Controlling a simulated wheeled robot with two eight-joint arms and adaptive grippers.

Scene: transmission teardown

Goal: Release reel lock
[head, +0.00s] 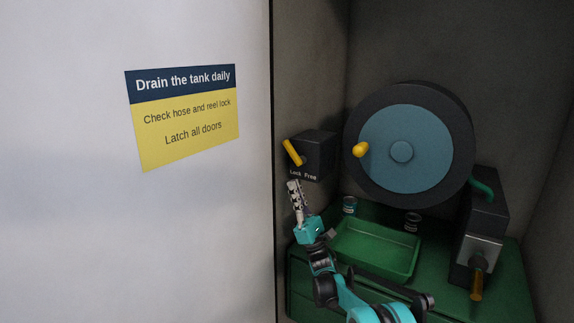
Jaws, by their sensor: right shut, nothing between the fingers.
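The reel lock is a dark box (318,154) on the wall with a yellow lever (292,152) on its left front. Below the lever is a label reading "Lock Free". The lever tilts, its top end to the left. The large hose reel (424,150) has a black rim, a teal face and a yellow crank knob (360,150). My right gripper (294,184) points up just below the label, its fingers shut and empty. It appears apart from the lever, though the depth gap is hard to judge. My left gripper is not in view.
A green tray (374,269) sits on the green cabinet top, with small cans (349,205) behind it. A pale panel (120,240) with a yellow sign (190,128) fills the left side.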

